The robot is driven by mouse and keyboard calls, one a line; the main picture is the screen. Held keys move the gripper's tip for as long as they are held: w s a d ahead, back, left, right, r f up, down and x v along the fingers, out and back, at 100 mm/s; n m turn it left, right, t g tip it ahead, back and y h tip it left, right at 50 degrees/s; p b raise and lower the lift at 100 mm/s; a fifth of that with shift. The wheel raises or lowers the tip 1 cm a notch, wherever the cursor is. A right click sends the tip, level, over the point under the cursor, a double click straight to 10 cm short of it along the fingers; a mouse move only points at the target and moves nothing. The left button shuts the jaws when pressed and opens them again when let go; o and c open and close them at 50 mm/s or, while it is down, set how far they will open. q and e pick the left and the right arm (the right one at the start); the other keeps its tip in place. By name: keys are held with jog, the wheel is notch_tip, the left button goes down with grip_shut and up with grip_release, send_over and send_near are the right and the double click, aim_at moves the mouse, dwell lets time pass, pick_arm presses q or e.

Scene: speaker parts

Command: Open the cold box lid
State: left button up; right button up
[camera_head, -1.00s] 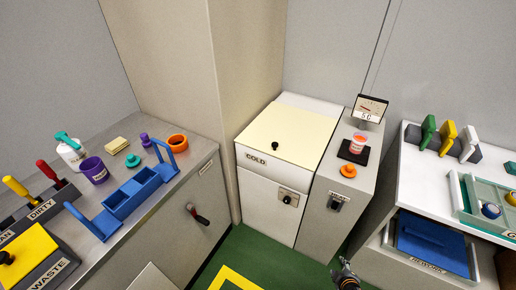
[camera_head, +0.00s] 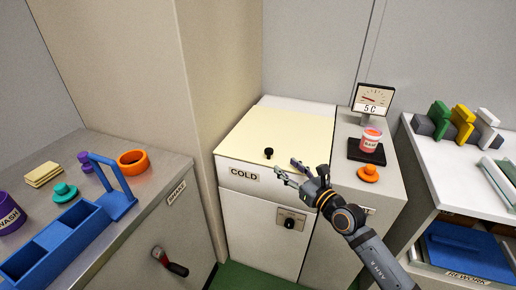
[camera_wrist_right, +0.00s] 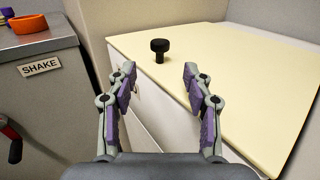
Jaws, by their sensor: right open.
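The cold box (camera_head: 262,215) is a white cabinet with a "COLD" label on its front. Its cream lid (camera_head: 290,136) lies flat and closed on top. A black knob (camera_head: 269,153) stands near the lid's front edge; it also shows in the right wrist view (camera_wrist_right: 159,50), beyond and between the fingers. My right gripper (camera_head: 287,172) is open and empty over the front of the lid, a little to the right of the knob and apart from it. In the right wrist view its fingers (camera_wrist_right: 158,80) point toward the knob. My left gripper is not in view.
A jar (camera_head: 370,140) stands on a black pad on the right cabinet, beside an orange knobbed lid (camera_head: 368,173) and a "5 C" gauge (camera_head: 372,99). A counter at left holds a blue carrier (camera_head: 60,240) and an orange ring (camera_head: 133,162). A tall column stands left of the box.

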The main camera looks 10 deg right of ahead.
aim_at(272, 154)
jog(key=shift+r, duration=0.1)
jog(key=shift+w+a+b, duration=0.1)
jog(key=shift+w+b, duration=0.2)
jog(key=shift+w, duration=0.05)
jog(key=b+x, duration=0.2)
jog(key=x, duration=0.7)
jog(key=shift+w+a, duration=0.1)
jog(key=shift+w, duration=0.1)
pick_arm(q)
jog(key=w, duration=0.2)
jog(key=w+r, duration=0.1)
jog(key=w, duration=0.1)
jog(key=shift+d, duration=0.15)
pick_arm(e)
grip_shut()
